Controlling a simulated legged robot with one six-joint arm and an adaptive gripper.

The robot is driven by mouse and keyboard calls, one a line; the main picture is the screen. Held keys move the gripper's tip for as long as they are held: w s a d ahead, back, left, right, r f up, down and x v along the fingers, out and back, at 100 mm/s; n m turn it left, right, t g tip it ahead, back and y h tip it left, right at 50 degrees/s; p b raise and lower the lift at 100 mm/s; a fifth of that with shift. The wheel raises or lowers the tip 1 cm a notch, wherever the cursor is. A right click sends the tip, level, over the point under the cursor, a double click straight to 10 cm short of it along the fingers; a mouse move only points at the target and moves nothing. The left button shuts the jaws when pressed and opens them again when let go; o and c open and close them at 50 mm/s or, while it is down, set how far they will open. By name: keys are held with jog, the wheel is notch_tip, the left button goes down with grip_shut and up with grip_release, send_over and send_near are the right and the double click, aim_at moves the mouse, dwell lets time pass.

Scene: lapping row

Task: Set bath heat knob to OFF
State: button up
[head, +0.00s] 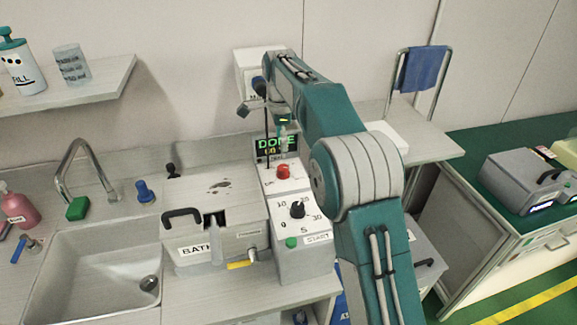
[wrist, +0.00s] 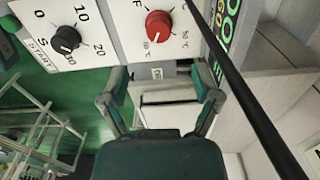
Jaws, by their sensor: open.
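The red knob (head: 283,172) sits on the upper white panel of the bath control unit, below the green-lit display. It shows in the wrist view (wrist: 158,24) at the top, on a white dial with numbers and a °C mark. Its dial is partly cut off, and I cannot tell its exact setting. My gripper (wrist: 160,84) is open and empty, its two fingers spread apart below the knob in the wrist view, not touching it. A black knob (head: 297,210) is on the lower panel; it also shows in the wrist view (wrist: 65,39).
The display (head: 275,146) reads DONE. A green button (head: 291,242) by the START label sits below the black knob. The lidded BATH tank (head: 213,220) is left of the panels, beside a sink (head: 95,278). A dark bar crosses the wrist view's right side.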

aim_at(284, 167)
jog(key=f, duration=0.8)
jog(key=shift+d+f, duration=0.35)
jog(key=shift+d, duration=0.05)
jog(key=shift+a+f, duration=0.15)
jog(key=shift+f, duration=0.3)
jog(key=shift+a, duration=0.15)
grip_shut()
